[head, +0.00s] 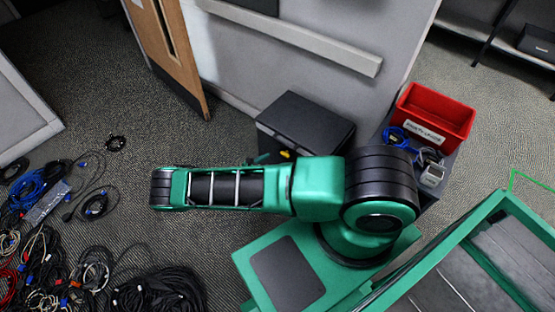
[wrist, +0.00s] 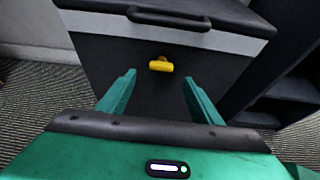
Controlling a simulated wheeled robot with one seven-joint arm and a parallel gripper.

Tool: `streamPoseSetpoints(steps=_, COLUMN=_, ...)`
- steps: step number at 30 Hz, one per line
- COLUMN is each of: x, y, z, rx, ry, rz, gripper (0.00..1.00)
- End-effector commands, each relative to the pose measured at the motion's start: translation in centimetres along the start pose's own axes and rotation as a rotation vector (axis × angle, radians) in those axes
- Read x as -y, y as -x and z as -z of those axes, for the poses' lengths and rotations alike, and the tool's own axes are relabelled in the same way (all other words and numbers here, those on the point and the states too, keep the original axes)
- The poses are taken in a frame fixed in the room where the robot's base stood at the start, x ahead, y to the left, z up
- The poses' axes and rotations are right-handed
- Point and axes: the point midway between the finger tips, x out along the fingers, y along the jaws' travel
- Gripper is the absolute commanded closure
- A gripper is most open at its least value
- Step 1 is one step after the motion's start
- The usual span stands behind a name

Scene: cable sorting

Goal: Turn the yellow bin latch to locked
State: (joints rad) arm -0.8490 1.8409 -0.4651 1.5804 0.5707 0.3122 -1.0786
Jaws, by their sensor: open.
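The yellow latch (wrist: 160,65) sits on the front face of a dark bin (wrist: 215,65) in the wrist view, below the lid. It looks like a small handle lying roughly level. In the head view only a bit of the yellow latch (head: 287,154) shows, above my arm, on the front of the dark bin (head: 305,115). My gripper (wrist: 158,85) is open, with its two green fingers apart. The latch appears between and beyond the fingertips, and nothing is held. In the head view my arm hides most of the gripper and the bin's lower front.
A red bin (head: 437,112) with a label stands on a dark shelf unit at the right, with cables beside it. Tangled cables (head: 60,240) cover the floor at the left. A wooden door (head: 165,50) and grey wall stand behind. Carpet between cables and bin is mostly clear.

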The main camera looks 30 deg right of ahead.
Motion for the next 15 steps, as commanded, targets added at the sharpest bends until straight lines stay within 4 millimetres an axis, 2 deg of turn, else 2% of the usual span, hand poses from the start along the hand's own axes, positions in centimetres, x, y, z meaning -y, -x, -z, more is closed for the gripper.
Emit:
streamPoseSetpoints(steps=1, x=-0.1, y=0.8, z=0.0, rx=0.000, ry=0.000, rz=-0.001, gripper=0.41)
streamPoseSetpoints(steps=6, x=-0.1, y=2.2, z=0.0, rx=0.000, ry=-0.001, rz=0.000, gripper=0.41)
streamPoseSetpoints(steps=15, x=-0.1, y=2.6, z=0.0, rx=0.000, ry=-0.001, rz=0.000, gripper=0.41)
